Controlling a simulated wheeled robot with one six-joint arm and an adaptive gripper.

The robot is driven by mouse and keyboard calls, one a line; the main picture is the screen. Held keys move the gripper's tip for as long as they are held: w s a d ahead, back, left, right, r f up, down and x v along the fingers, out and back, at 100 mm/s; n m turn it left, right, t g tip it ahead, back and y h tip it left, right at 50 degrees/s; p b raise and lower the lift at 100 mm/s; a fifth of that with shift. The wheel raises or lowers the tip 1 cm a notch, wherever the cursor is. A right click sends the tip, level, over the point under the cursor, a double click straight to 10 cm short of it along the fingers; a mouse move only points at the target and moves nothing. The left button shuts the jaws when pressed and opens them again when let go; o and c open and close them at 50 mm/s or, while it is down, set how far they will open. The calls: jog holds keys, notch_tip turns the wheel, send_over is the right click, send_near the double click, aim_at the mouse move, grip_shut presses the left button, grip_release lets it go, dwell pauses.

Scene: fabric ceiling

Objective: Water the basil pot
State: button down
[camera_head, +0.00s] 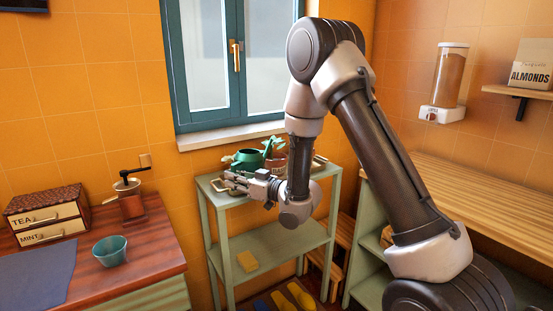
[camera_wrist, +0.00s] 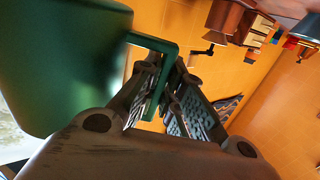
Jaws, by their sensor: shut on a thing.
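The green watering can (camera_head: 248,157) is at the top of the green shelf unit under the window. It also fills the upper left of the wrist view (camera_wrist: 65,65), where its green handle (camera_wrist: 170,48) runs between the fingers. My gripper (camera_wrist: 164,82) is shut on that handle; in the head view my gripper (camera_head: 232,180) is in front of the can. The basil pot (camera_head: 279,163), reddish-brown with green leaves (camera_head: 274,146), stands just right of the can. I cannot tell whether the can touches the shelf. The spout's tip is not clear.
The shelf unit's posts (camera_head: 212,250) and top edge lie close to my arm. The left counter holds a teal bowl (camera_head: 110,250), a grinder (camera_head: 130,198) and a tea box (camera_head: 47,217). The window (camera_head: 207,55) is behind.

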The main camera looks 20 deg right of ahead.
jog(key=shift+s+a+f+n, duration=0.1)
jog(key=shift+a+f+n, duration=0.1)
jog(key=shift+f+n, duration=0.45)
jog(key=shift+r, duration=2)
